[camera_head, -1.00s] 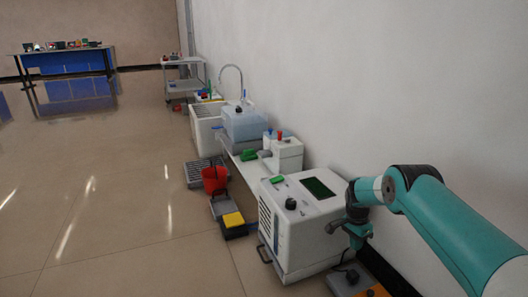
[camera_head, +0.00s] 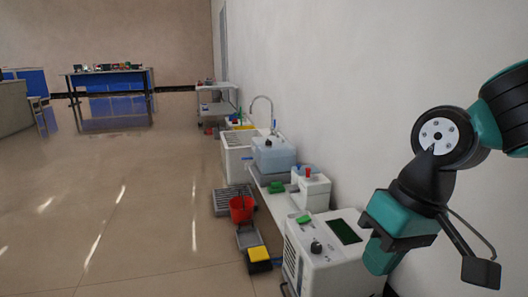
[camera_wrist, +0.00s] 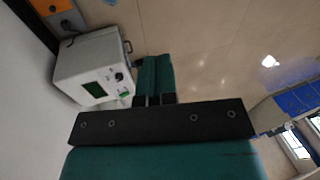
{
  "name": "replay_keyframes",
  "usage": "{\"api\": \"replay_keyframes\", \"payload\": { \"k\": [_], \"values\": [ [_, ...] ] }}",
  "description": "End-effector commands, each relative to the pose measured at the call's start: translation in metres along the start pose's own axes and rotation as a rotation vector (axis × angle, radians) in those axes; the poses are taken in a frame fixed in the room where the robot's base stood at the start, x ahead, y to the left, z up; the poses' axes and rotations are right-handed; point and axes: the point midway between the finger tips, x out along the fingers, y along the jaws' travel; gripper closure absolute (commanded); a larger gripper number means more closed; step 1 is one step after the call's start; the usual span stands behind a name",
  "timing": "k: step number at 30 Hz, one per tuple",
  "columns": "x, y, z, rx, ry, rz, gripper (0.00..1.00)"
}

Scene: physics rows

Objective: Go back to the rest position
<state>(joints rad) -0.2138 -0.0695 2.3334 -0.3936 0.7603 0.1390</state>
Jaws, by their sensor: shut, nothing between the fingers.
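My gripper (camera_head: 381,258) hangs at the right of the head view, in front of the white wall and to the right of the white box-shaped machine. Its teal fingers point down and are shut together with nothing between them. In the wrist view my gripper (camera_wrist: 156,70) shows its two teal fingers side by side, beyond a black bar. The white machine (camera_head: 325,262) has a dark green screen and a black knob. It also appears in the wrist view (camera_wrist: 88,60), to the left of the fingers and apart from them.
Along the wall stand a sink (camera_head: 238,160), a blue-tinted tub (camera_head: 273,158) and a small white unit (camera_head: 315,193). A red bucket (camera_head: 242,209) and a yellow-topped item (camera_head: 259,254) are on the floor. A trolley (camera_head: 217,108) and a blue table (camera_head: 112,85) stand farther back. The left floor is clear.

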Motion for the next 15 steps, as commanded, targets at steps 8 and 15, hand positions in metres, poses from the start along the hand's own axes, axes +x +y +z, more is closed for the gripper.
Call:
{"api": "replay_keyframes", "payload": {
  "k": [8, 15],
  "values": [
    [-0.023, -0.049, 0.083, -0.266, 0.025, -0.074, 1.00],
    [-0.081, -0.063, 0.071, -0.254, 0.022, -0.072, 1.00]
  ]
}}
